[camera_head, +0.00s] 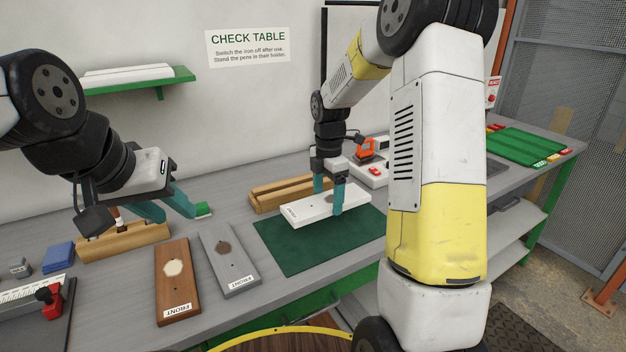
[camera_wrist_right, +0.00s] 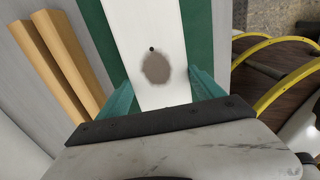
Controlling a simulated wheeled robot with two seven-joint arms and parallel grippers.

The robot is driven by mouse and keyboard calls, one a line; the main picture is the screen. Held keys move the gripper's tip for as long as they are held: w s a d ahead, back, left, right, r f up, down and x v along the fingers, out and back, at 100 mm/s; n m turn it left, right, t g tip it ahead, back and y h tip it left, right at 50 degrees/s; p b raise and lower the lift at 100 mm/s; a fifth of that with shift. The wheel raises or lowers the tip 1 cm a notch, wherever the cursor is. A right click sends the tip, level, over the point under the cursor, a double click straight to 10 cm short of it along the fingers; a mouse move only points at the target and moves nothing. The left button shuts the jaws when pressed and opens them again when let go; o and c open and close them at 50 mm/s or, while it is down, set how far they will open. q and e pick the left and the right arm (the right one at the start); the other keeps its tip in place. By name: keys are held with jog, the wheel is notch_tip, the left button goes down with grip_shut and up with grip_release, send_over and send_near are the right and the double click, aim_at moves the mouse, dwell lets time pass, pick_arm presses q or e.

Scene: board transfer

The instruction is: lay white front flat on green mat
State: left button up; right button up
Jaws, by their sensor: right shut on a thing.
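In the right wrist view the white front (camera_wrist_right: 140,25) shows a grey oval patch and a small dark hole between the teal fingers (camera_wrist_right: 160,92), with the green mat (camera_wrist_right: 200,30) on both sides. My left gripper (camera_head: 172,207) is open and empty above the table at the left.
A brown front (camera_head: 174,297) and a grey front (camera_head: 230,275) lie left of the mat. A wooden rack (camera_head: 270,195) stands behind the mat, another wooden block (camera_head: 125,243) at the left. An orange-topped device (camera_head: 366,150) and green tray (camera_head: 525,146) are further right.

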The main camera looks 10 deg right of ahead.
aim_at(326, 225)
jog(key=shift+w+f, duration=0.15)
jog(key=shift+f, duration=2.95)
jog(key=shift+f, duration=0.35)
jog(key=o, duration=1.7)
jog(key=shift+r, duration=3.9)
